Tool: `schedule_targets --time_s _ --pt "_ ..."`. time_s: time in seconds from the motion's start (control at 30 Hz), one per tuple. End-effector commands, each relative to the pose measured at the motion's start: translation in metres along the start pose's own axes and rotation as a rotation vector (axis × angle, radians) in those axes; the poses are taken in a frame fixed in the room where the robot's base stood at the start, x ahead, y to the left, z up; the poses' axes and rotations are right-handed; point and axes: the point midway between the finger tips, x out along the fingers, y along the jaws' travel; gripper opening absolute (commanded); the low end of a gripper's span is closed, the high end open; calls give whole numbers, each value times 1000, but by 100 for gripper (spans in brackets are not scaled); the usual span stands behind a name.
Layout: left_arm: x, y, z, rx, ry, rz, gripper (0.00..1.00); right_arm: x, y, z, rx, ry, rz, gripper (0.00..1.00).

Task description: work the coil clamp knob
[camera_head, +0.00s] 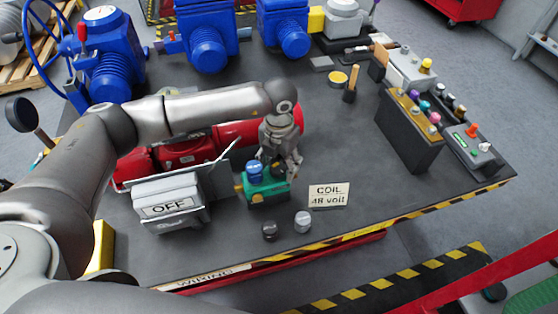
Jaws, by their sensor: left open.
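The coil clamp knob looks to be the blue round knob (254,171) on top of a small green block (268,191) near the table's front middle. My left gripper (279,170) points down just behind and to the right of the blue knob, close to the green block. It is open and its fingers are not around the knob. I cannot tell whether a fingertip touches the block. A sign reading "COIL 48 volt" (328,195) stands to the right of the block. My right gripper is not in view.
A grey box marked "OFF" (168,206) stands left of the green block, with a red cylinder (180,153) behind. Two small knobs, black (269,231) and silver (302,221), stand in front. Control boxes (411,132) stand at right. The table's right middle is clear.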

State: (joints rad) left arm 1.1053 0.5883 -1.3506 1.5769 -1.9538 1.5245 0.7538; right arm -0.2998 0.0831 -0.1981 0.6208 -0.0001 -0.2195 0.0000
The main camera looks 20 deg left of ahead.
Motion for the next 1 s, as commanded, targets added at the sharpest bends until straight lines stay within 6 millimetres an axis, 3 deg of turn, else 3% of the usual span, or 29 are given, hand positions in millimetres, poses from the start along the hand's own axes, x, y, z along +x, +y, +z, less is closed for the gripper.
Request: schedule_targets --time_s 0.17,0.53,0.77,1.0 --pt "0 0 0 0 0 0 61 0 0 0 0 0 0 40" --pt "0 0 0 0 0 0 15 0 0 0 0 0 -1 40" --pt "1 0 0 21 -1 0 15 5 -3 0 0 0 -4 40" --pt "4 0 0 133 -1 1 15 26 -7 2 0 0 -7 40"
